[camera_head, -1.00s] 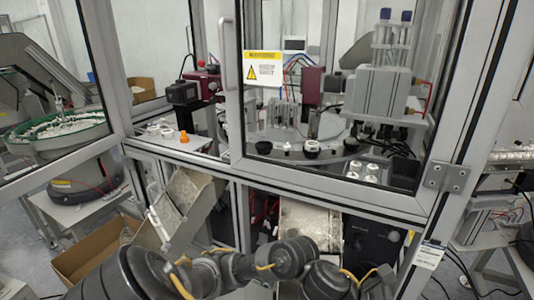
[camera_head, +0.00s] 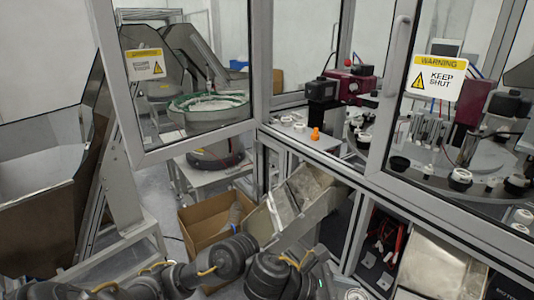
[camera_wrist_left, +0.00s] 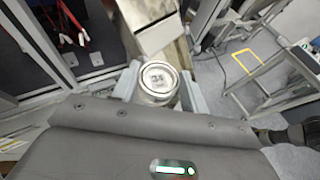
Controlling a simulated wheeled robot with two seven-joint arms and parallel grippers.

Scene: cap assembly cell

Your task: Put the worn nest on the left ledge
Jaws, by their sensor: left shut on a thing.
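The worn nest (camera_wrist_left: 158,78), a round silvery metal piece with marks on its top face, is in my left gripper (camera_wrist_left: 160,88) in the left wrist view. The two pale fingers are shut on its sides. My right gripper is not in view.
Aluminium posts and a glass door with a warning sign (camera_head: 435,77) frame the cell. A metal chute (camera_head: 281,206) slopes below it, over a cardboard box (camera_head: 205,226). A green-rimmed bowl feeder (camera_head: 209,104) stands behind left. A red and black device (camera_head: 348,85) stands by the ledge.

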